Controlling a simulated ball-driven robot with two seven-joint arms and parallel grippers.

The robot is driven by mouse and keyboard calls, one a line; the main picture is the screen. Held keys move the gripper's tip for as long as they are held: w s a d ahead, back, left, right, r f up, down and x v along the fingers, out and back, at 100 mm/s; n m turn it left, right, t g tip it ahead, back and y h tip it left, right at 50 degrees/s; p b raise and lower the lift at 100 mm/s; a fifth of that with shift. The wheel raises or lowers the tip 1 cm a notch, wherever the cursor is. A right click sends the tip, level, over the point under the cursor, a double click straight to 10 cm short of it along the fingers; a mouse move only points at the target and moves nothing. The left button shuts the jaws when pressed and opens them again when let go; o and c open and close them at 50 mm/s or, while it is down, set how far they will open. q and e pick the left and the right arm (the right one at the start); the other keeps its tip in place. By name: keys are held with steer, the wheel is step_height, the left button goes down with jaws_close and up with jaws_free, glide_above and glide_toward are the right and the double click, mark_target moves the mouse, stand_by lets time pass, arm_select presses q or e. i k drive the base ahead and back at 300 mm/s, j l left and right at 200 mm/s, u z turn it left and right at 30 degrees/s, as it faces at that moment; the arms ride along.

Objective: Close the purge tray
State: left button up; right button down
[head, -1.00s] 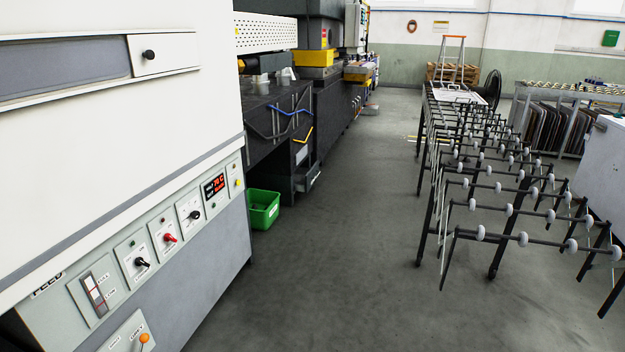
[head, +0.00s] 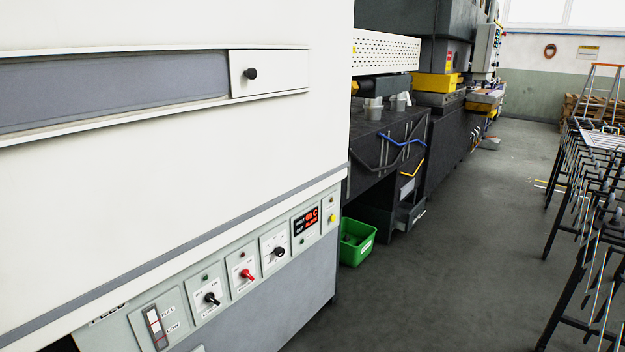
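Nothing in the head view is clearly marked as the purge tray. A dark tray-like box (head: 410,216) sits low on the black machine in the middle distance, beside a green bin. It seems to stick out a little, but it is too small to tell how far it is open. Neither of my grippers is in view.
A white cabinet (head: 180,190) fills the left, with a black-knobbed panel (head: 268,73) and a control strip (head: 240,262). The green bin (head: 357,242) stands on the floor past its corner. A roller rack (head: 590,200) stands at right. Floor between is clear.

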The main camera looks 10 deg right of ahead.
mark_target(406, 214)
steer(key=i+l+u, duration=0.1)
steer(key=i+l, duration=0.4)
steer(key=l, duration=0.15)
steer(key=i+l+u, duration=0.1)
steer(key=i+l, duration=0.4)
steer(key=l, duration=0.2)
steer(key=i+l, duration=0.45)
steer(key=l, duration=0.25)
steer(key=i+l+u, duration=0.15)
steer(key=i+l, duration=0.3)
steer(key=l, duration=0.3)
steer(key=i+l+u, duration=0.1)
steer(key=i+l, duration=0.3)
steer(key=l, duration=0.35)
steer(key=i+l+u, duration=0.1)
steer(key=i+l, duration=0.3)
steer(key=l, duration=0.4)
steer(key=i+l+u, duration=0.1)
steer(key=i+l, duration=0.25)
steer(key=l, duration=0.5)
steer(key=i+l+u, duration=0.1)
steer(key=i+l, duration=0.25)
steer(key=l, duration=0.5)
steer(key=i+l, duration=0.1)
steer(key=l, duration=0.45)
steer(key=i+l, duration=0.1)
steer(key=l, duration=0.45)
steer(key=i+l, duration=0.1)
steer(key=l, duration=0.45)
steer(key=u, duration=0.05)
